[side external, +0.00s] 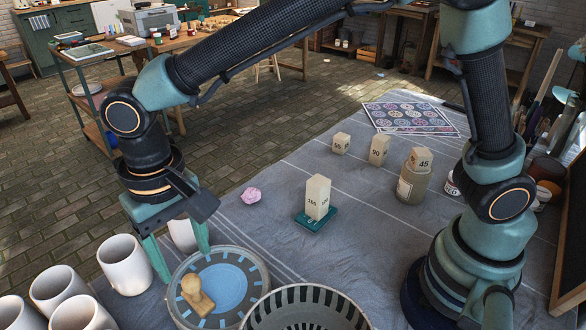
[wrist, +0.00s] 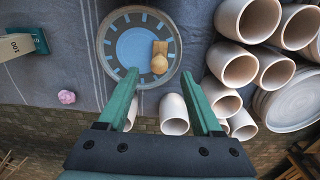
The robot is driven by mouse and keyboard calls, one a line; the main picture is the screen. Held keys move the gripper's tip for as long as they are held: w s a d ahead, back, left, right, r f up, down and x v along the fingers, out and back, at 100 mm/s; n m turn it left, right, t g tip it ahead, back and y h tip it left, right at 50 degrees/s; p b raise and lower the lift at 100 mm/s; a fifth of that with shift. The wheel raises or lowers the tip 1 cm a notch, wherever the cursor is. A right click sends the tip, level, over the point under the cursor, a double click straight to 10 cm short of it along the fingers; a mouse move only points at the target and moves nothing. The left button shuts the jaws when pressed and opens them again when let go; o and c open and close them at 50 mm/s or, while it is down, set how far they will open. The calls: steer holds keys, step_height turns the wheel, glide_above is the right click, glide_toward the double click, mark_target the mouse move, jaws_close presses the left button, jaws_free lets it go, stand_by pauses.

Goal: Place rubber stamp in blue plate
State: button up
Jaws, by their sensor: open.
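The wooden rubber stamp (side external: 197,296) lies inside the blue plate (side external: 231,284), toward its left side in the side view. In the wrist view, the stamp (wrist: 160,57) rests on the right part of the plate (wrist: 130,46), its round knob toward me. The plate has a grey rim with blue dashes around a light blue centre. My gripper (side external: 184,264) is open and empty, fingers pointing down near the plate's edge. In the wrist view, the fingertips of my gripper (wrist: 159,76) are apart, with the stamp seen beyond the gap between them. Nothing is between the fingers.
White cups (side external: 124,265) crowd the left of the plate. A striped bowl (side external: 305,312) stands close at its right. A tall numbered block (side external: 318,197) on a teal base and a pink crumpled piece (side external: 251,195) sit behind.

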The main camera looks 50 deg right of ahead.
steer(key=shift+d+r, duration=0.1)
steer(key=shift+r, duration=0.25)
steer(key=w+d+r+t+y, duration=0.1)
steer(key=d+r, duration=0.2)
steer(key=d, duration=0.4)
steer(key=w+d+r+t, duration=0.1)
steer(key=d+r, duration=0.3)
steer(key=d, duration=0.3)
steer(key=s+d+t, duration=0.1)
steer(key=s+d, duration=0.1)
steer(key=d, duration=0.6)
steer(key=s+d+r+t+h, duration=0.1)
steer(key=s+d+t, duration=0.1)
steer(key=d, duration=0.6)
steer(key=shift+s+d+t, duration=0.15)
steer(key=shift+s+t, duration=0.15)
steer(key=shift+s, duration=0.25)
